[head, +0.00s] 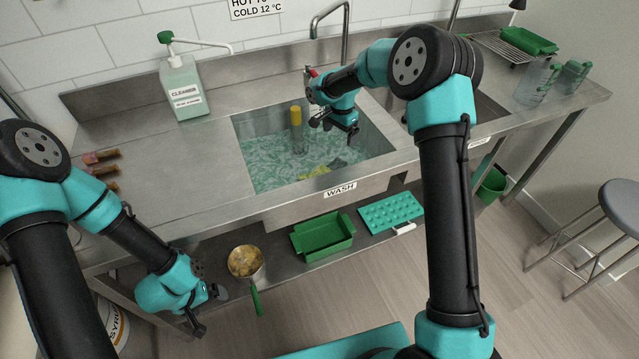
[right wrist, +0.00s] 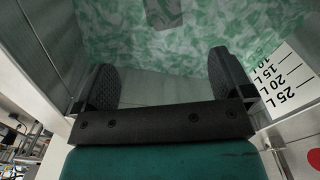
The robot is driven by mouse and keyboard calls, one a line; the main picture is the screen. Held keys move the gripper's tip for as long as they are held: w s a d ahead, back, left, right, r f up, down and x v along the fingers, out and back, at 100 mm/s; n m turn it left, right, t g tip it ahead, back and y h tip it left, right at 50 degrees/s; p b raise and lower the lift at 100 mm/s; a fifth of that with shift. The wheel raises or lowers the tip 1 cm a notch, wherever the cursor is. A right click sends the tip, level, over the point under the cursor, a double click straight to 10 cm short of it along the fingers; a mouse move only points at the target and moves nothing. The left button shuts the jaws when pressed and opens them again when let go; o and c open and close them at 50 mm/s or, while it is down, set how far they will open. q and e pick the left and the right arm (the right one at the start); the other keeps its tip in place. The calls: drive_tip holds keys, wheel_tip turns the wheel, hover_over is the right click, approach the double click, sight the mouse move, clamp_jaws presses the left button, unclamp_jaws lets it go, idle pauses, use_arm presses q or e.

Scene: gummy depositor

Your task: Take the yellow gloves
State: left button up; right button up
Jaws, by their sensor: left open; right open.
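A yellow patch (head: 315,171), which may be the yellow gloves, lies low in the water of the wash sink (head: 356,172); its shape is too small to make out. My right gripper (head: 341,130) is over the sink, above and to the right of the patch. In the right wrist view its two dark fingers (right wrist: 163,80) are apart with nothing between them, over green-white water. No yellow shows in that view. My left gripper (head: 205,308) is open and empty, low at the left, in front of the counter and beside a pan.
A clear container with a yellow top (head: 296,117) stands in the sink. A cleaner bottle (head: 183,88) is behind left; brushes (head: 101,157) lie left. Below are a pan (head: 245,261), green tray (head: 323,237) and teal mould (head: 391,212). Jugs (head: 537,83) stand right.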

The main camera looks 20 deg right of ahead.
approach(337, 166)
drive_tip(key=f, duration=0.5)
drive_tip(key=shift+s+f, duration=0.2)
drive_tip(key=shift+f, duration=0.15)
wheel_tip(337, 166, down, 5)
drive_tip(key=shift+w+r, duration=0.1)
drive_tip(key=shift+w, duration=0.05)
idle(0.5)
drive_tip(key=c, duration=1.1)
drive_tip(key=shift+o, duration=0.2)
drive_tip(key=shift+r, duration=0.1)
wheel_tip(337, 166, up, 28)
idle(0.3)
